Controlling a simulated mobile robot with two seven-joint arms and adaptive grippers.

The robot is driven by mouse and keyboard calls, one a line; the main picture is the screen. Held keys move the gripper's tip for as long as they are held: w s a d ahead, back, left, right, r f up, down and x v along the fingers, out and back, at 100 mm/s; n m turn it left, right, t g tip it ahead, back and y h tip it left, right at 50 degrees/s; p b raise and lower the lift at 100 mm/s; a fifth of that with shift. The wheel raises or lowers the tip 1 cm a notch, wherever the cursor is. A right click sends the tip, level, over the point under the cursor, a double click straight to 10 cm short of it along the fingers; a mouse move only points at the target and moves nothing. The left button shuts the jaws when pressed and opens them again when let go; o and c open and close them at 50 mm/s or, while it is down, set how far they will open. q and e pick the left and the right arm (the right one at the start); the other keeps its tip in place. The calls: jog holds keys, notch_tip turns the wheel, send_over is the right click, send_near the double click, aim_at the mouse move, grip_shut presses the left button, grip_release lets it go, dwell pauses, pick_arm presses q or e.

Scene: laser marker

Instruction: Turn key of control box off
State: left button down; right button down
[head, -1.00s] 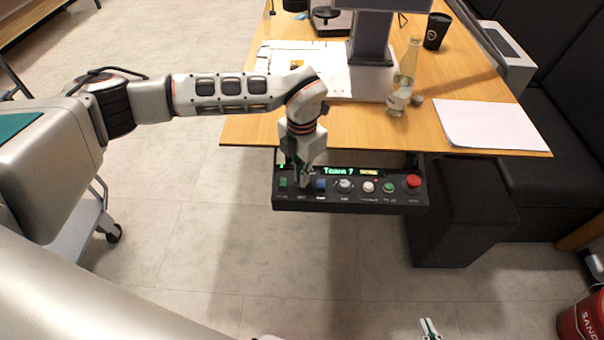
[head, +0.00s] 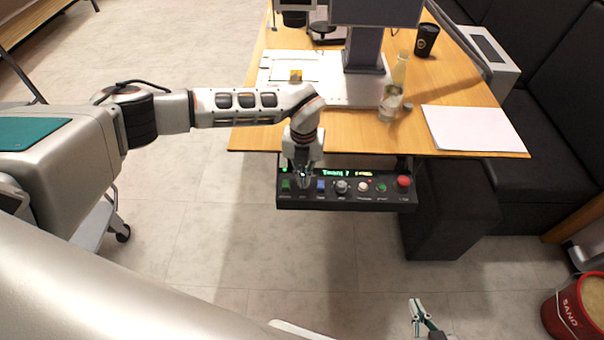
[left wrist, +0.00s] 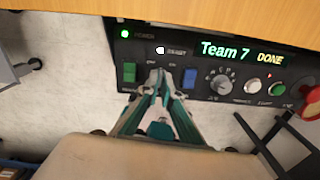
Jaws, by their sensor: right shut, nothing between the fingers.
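The black control box (head: 330,203) hangs under the table's front edge. In the left wrist view, its panel (left wrist: 215,80) has a lit display reading "Team 7 DONE", a green button, a blue button and a knob. My left gripper (head: 302,182) is at the left part of the panel. In the left wrist view, its fingertips (left wrist: 160,74) are close together between the green and blue buttons, below small OFF and ON labels. The key is hidden there, so I cannot tell whether they grip it. My right gripper (head: 418,312) is shut and empty, low and away from the box.
The wooden table (head: 345,137) holds a machine, a bottle (head: 390,103), a black cup (head: 427,40) and white paper (head: 472,129). A dark seat block (head: 450,215) stands right of the box. A red sand bucket (head: 575,312) is at lower right. Floor before the box is clear.

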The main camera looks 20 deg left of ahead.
pick_arm(q)
jog(key=shift+r+n+p, duration=0.25)
jog(key=shift+n+p, duration=0.35)
jog(key=shift+n, duration=0.3)
jog(key=n+p, duration=0.3)
jog(key=n, duration=0.1)
jog(key=shift+f+n, duration=0.1)
jog(key=shift+n, duration=0.2)
jog(key=shift+n+p, duration=0.45)
jog(key=shift+n, duration=0.55)
jog(key=shift+f+n+p, duration=0.1)
jog(key=shift+n+p, duration=0.25)
jog(key=shift+n, duration=0.45)
pick_arm(e)
notch_tip(320, 180, up, 7)
jog(key=w, duration=0.1)
jog(key=shift+w+r, duration=0.2)
jog(key=shift+d, duration=0.1)
jog(key=shift+r, duration=0.1)
pick_arm(q)
jog(key=c, duration=2.2)
grip_release()
jog(key=shift+c, duration=0.2)
pick_arm(e)
jog(key=shift+r, duration=0.15)
